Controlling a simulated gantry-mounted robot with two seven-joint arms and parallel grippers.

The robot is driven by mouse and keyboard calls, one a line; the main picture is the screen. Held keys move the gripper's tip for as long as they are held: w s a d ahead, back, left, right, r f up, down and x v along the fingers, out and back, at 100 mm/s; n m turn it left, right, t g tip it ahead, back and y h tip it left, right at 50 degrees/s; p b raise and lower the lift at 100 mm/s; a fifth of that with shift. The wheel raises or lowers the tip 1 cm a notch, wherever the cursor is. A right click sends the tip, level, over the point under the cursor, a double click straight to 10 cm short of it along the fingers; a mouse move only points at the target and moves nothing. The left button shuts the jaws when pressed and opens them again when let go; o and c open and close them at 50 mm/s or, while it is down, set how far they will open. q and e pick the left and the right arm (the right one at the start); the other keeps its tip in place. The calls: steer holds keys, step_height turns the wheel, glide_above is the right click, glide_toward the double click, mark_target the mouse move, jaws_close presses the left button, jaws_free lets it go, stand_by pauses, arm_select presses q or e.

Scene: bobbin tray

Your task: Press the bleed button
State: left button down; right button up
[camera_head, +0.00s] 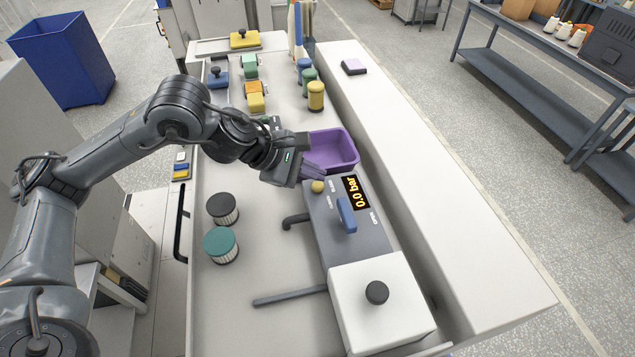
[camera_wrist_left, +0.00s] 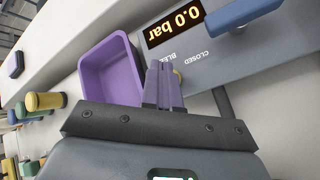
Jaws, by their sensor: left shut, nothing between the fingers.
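The bleed button (camera_head: 318,186) is a small yellow round knob on the grey panel (camera_head: 335,240), near the panel's far left corner. My left gripper (camera_head: 318,172) is shut and empty, with its fingertips close to the button on its far side. I cannot tell whether they touch. The display (camera_head: 356,191) reads 0.0 bar. A blue lever handle (camera_head: 346,214) stands on the panel. My right gripper is not in view.
A purple bin (camera_head: 345,148) lies just beyond the gripper. A white box with a black knob (camera_head: 377,292) adjoins the panel on the near side. Two filter cartridges (camera_head: 222,208) (camera_head: 220,245) stand to the left. Bench space between them and the panel is mostly clear.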

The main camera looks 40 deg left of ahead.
mark_target(313, 186)
arm_select(q)
steer(key=shift+r+p, duration=1.9)
steer(key=shift+r, duration=0.6)
